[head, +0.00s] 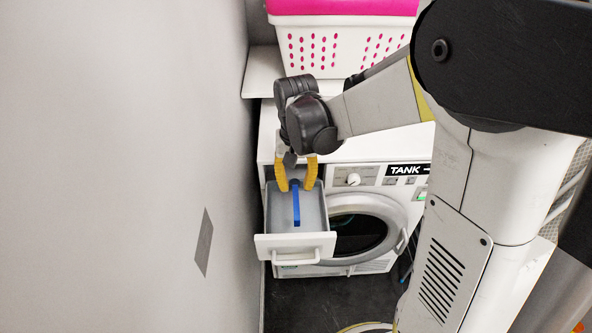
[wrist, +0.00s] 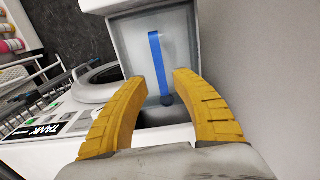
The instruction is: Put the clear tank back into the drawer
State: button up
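The clear tank (head: 312,213) lies in the pulled-out white drawer (head: 268,247) at the dryer's upper left. Its blue handle bar (head: 297,208) runs along the middle. The tank also shows in the wrist view (wrist: 183,50), with the blue bar (wrist: 155,55) ending in a dark blue knob. My gripper (head: 296,188) is over the rear part of the drawer, pointing down. In the wrist view its yellow fingers (wrist: 160,80) are apart, one on each side of the bar's knob end, with gaps showing. The depth between fingertips and bar is unclear. The tank's rear end is partly hidden.
The white dryer (head: 340,178) has a round door (head: 395,215), a knob and a "TANK" label (head: 405,170). A grey wall (head: 150,150) stands close to the drawer's left. A white and pink basket (head: 335,50) sits on the shelf above. Dark floor lies below.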

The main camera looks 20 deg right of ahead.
notch_tip(320, 180, up, 6)
dwell(0.5)
jog(key=s+r+n+t, duration=0.3)
jog(key=s+r+t, duration=0.2)
jog(key=s, duration=0.7)
jog(key=shift+s+n+t, duration=0.3)
jog(key=shift+s+t, duration=0.05)
jog(key=shift+t, duration=0.75)
